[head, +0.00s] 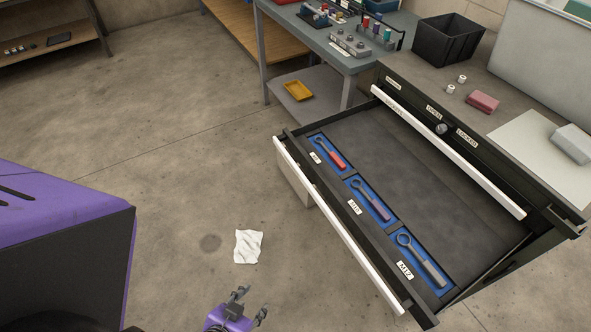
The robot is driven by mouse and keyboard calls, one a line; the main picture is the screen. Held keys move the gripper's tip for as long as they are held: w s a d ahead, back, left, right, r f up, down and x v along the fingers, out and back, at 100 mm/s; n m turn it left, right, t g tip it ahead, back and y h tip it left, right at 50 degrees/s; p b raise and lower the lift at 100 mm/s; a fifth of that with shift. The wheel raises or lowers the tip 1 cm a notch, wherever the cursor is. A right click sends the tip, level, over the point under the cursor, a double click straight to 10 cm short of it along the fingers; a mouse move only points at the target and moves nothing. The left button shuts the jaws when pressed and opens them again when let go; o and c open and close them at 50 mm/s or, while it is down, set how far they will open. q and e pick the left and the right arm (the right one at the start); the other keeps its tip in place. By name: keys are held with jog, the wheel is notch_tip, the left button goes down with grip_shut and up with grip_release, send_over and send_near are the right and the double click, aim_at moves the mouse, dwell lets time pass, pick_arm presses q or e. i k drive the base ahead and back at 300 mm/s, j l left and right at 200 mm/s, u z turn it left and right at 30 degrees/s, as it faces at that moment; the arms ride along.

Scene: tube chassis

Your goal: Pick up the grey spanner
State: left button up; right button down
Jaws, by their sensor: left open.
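The grey spanner (424,263) lies in a blue recess in the open drawer (438,180), in the compartment nearest the bottom right of the picture. Its ring end points to the upper left. A label sits on the drawer edge beside it. Two other spanners lie in the same row: a red-handled one (331,153) and a purple-handled one (372,201). My left gripper (251,303) is at the bottom of the head view, open and empty, left of the drawer and apart from it. My right gripper is not in view.
The drawer's white front handle (335,225) lies between my left gripper and the spanners. The cabinet top holds a black bin (448,40), a red block (482,102) and a grey block (573,143). A crumpled white cloth (248,246) lies on the clear floor.

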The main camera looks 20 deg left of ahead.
aim_at(438, 282)
jog(key=l+z, duration=0.25)
jog(key=l, duration=0.3)
jog(key=k+j+z, duration=0.2)
jog(key=j+z, duration=0.25)
jog(key=k+j+z, duration=0.15)
jog(key=z, duration=0.35)
jog(key=k, duration=0.1)
